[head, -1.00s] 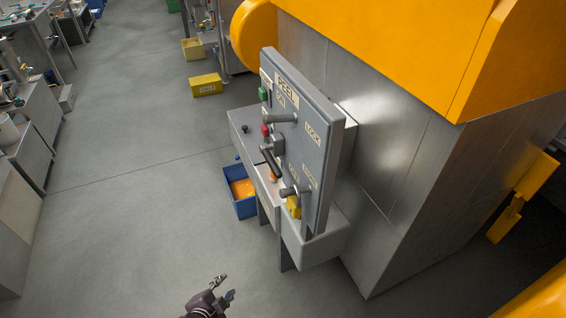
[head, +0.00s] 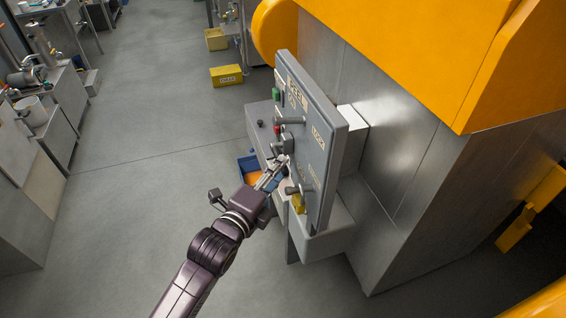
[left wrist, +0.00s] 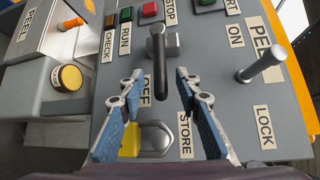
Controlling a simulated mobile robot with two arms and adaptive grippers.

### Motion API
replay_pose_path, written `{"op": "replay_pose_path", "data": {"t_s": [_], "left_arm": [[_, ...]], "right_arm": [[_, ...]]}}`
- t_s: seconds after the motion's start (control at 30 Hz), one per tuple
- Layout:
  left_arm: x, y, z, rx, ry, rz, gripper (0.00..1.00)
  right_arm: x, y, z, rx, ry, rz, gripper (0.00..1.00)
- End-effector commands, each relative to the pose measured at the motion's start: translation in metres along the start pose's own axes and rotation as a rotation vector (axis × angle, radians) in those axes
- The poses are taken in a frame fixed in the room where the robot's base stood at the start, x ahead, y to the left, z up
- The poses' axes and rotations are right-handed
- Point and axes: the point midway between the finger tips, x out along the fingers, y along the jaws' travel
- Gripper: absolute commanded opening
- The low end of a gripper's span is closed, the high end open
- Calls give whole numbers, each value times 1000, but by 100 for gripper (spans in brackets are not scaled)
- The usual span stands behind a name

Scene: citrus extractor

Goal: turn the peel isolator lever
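The peel isolator lever, a black handle (left wrist: 160,68) on a grey pivot block, is on the grey control panel (left wrist: 215,75) marked PEEL. In the left wrist view it points down toward the partly hidden OFF label (left wrist: 146,92); the ON label (left wrist: 236,35) is to its upper right. My left gripper (left wrist: 159,76) is open, with one blue-padded finger on each side of the handle and visible gaps. In the head view my left gripper (head: 278,166) reaches the panel front and largely covers the handle. My right gripper is out of view.
A metal peg (left wrist: 262,66) sticks out near LOCK, right of the lever. Push buttons line the panel top. A blue bin (head: 248,166) stands below; the floor to the left is open.

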Motion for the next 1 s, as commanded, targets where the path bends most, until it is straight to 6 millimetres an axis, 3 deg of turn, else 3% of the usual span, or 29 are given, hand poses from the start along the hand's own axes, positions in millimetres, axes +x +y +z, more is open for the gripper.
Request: {"op": "replay_pose_path", "data": {"t_s": [0.2,0.57,0.87,1.0], "left_arm": [[24,-1,0,-2,0,0,31],[30,0,0,-1,0,-1,31],[30,0,0,-1,0,0,1],[30,0,0,-1,0,0,0]], "right_arm": [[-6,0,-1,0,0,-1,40],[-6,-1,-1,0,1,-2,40],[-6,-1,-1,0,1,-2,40],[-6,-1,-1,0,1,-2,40]]}}
